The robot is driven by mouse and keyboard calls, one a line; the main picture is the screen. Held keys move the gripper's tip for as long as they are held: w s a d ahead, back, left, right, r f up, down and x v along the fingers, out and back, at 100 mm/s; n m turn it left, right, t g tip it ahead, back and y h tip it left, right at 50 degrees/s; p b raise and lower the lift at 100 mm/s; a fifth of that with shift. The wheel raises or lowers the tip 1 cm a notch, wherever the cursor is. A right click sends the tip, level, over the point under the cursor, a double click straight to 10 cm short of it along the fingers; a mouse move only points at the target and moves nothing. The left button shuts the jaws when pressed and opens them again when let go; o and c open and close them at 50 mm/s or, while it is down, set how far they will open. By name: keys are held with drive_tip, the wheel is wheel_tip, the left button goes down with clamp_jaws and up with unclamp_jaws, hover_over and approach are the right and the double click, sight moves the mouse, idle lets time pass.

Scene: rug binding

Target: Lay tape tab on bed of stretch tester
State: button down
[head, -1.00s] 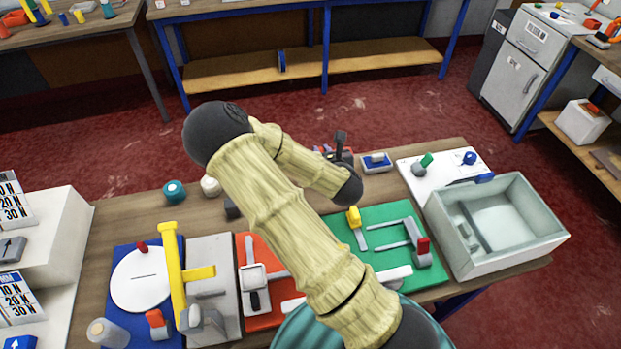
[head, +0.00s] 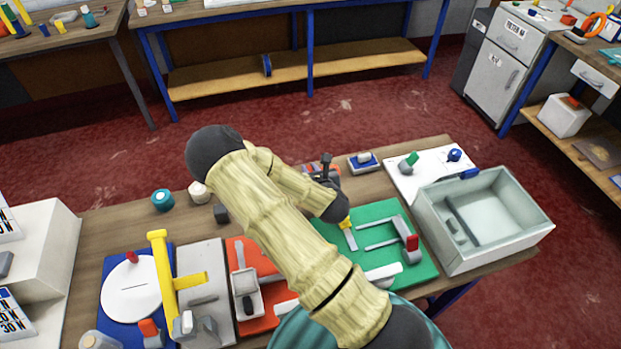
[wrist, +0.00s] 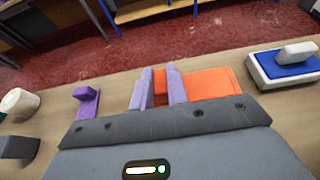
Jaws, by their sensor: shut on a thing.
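My gripper (wrist: 160,88) has pale purple fingers and is shut on an orange piece (wrist: 161,78), taken as the tape tab. A wider flat orange piece (wrist: 212,83) shows just right of the fingers; I cannot tell whether the two are joined. In the head view my gripper is behind my arm, near the bench's far edge, and little of it shows. A green board (head: 421,262) with grey rails, a yellow clamp (head: 347,232) and a red knob (head: 412,243) lies nearer, right of my arm. It may be the stretch tester; no label shows, and my arm hides part of it.
A blue-and-white block (head: 364,162) stands right of my gripper. A purple bracket (wrist: 87,102) and white knob (head: 198,192) stand left. A grey open bin (head: 533,228) is at the bench's right end. An orange board (head: 262,324) and a yellow-barred fixture (head: 163,275) stand left of my arm.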

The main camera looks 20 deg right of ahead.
drive_tip(key=shift+f, duration=1.85)
drive_tip(key=shift+f, duration=0.15)
drive_tip(key=c, duration=1.4)
unclamp_jaws()
